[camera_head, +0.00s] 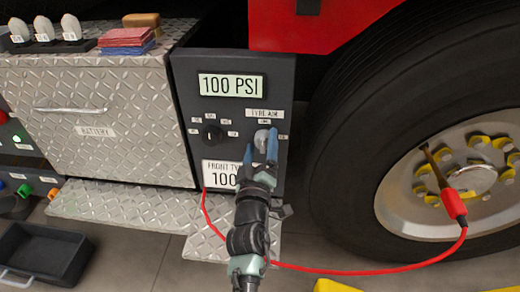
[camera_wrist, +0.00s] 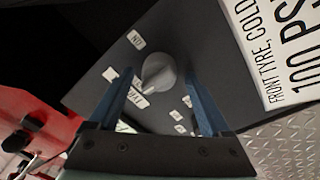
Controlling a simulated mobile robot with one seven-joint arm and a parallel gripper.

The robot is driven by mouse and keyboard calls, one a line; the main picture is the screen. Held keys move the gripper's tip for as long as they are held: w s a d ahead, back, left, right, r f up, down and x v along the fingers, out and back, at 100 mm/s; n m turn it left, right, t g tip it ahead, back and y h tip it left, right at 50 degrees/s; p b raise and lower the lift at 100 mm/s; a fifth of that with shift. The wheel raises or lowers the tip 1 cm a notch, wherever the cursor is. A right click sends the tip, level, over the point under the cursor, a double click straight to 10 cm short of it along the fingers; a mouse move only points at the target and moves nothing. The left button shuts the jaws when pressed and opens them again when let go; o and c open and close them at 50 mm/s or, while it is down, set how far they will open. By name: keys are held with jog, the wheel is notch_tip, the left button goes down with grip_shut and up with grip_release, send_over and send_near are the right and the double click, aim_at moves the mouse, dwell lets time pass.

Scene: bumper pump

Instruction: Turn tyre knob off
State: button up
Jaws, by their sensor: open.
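The tyre knob (camera_head: 262,138) is a light grey knob at the right of a dark panel (camera_head: 186,85), under a "TYRE AIR" label. In the wrist view the knob (camera_wrist: 158,72) stands on the panel face among small white labels, and its pointer slants to the lower left. My gripper (camera_head: 261,147) is in front of the panel at the knob. Its two blue fingers (camera_wrist: 155,100) are open, one to each side of and below the knob in the wrist view, with a gap to it. I cannot tell whether either finger touches it in the head view.
A black knob (camera_head: 211,132) sits left on the same panel, below a "100 PSI" display (camera_head: 231,85). A red hose (camera_head: 340,271) runs from the panel to the wheel (camera_head: 450,180). A diamond-plate battery box (camera_head: 95,115) stands to the left, and a dark bin (camera_head: 45,255) is on the floor.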

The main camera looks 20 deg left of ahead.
jog(key=p+v, duration=0.1)
jog(key=v, duration=1.2)
jog(key=shift+w, duration=0.1)
jog(key=w+d+r+m+t+h, duration=0.1)
jog(key=d+r+m+t, duration=0.15)
jog(key=r, duration=0.65)
jog(key=w+d+r+m+t+h, duration=0.1)
jog(key=d+r+m+h, duration=0.2)
jog(key=r, duration=0.6)
jog(key=w+d+r+m+t, duration=0.1)
jog(key=d+r+m+t, duration=0.3)
jog(key=r, duration=0.6)
jog(key=s+d+r+m+t, duration=0.1)
jog(key=s+d+r, duration=0.1)
jog(key=s+r, duration=0.35)
jog(key=s+d+r+m+h+p, duration=0.1)
jog(key=s+d+r, duration=0.15)
jog(key=r, duration=0.65)
jog(key=s+d+r+m+t, duration=0.1)
jog(key=s+d+r, duration=0.1)
jog(key=s+r, duration=0.4)
notch_tip(320, 180, up, 37)
jog(key=w+p, duration=0.2)
jog(key=p, duration=3.4)
jog(key=shift+a+f, duration=0.2)
jog(key=shift+a, duration=0.1)
